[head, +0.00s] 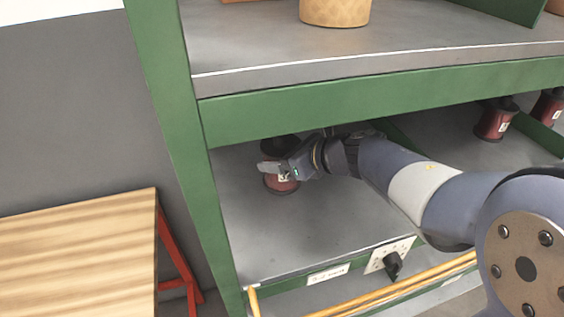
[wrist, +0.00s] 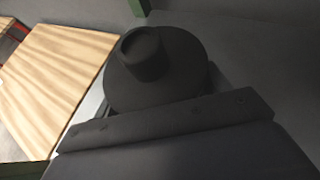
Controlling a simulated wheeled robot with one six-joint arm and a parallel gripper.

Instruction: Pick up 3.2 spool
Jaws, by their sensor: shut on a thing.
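A red spool (head: 283,184) with a dark top and a small white label stands upright on the lower shelf, near its left side, in the head view. My gripper (head: 276,172) reaches in from the right and is shut on it. In the wrist view the spool's black top flange and hub (wrist: 150,62) show just beyond my gripper (wrist: 170,118), whose dark body hides the lower part of the spool. The label on the spool is too small to read.
The green shelf frame (head: 165,110) stands left of the spool, and an upper shelf is above my arm. A tan container (head: 335,11) stands on it. More red spools (head: 495,118) are at the right. A wooden table (head: 80,240) is at the left. A yellow rail (head: 400,288) runs along the front.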

